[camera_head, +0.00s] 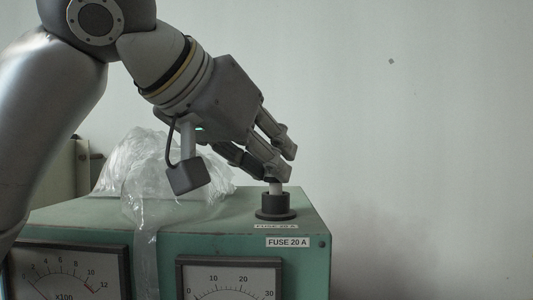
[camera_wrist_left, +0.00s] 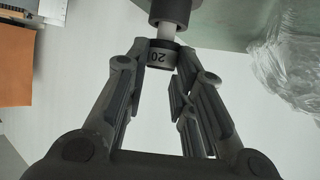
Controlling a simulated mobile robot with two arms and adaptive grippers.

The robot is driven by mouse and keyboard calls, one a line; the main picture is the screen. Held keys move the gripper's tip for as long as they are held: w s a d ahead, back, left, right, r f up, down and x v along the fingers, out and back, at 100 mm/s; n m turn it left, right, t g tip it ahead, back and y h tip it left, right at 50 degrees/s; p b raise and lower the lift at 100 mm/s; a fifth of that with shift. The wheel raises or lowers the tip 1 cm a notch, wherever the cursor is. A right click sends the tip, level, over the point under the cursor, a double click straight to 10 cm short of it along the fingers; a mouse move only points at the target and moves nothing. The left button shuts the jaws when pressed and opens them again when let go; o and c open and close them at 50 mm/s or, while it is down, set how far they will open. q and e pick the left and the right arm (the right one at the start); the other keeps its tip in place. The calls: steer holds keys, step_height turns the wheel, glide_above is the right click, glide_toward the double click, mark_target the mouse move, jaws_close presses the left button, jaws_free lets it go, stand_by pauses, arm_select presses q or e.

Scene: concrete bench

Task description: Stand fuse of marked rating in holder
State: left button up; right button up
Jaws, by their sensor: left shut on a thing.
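My left gripper (camera_head: 280,168) reaches down from the upper left and is shut on the fuse. The fuse has a pale body (camera_head: 275,188) and, in the left wrist view, a dark-edged end with a pale band marked "20" (camera_wrist_left: 159,57) between the fingertips. Its other end meets the dark round fuse holder (camera_head: 275,208) on top of the green housing; the holder also shows in the left wrist view (camera_wrist_left: 172,11). The fuse looks about upright; how deep it sits is hidden. A label (camera_head: 288,242) on the housing's front reads "FUSE 20 A". My right gripper is not in view.
Crumpled clear plastic (camera_head: 150,165) lies on the green housing (camera_head: 240,216) left of the holder and hangs over its front. Two dial meters (camera_head: 70,275) (camera_head: 228,280) are on the front face. Right of the housing is open space before a plain wall.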

arm_select(q)
steer(key=shift+f+b, duration=0.5)
steer(key=shift+f, duration=0.15)
steer(key=o, duration=1)
steer(key=shift+c, duration=0.2)
steer(key=v, duration=1.2)
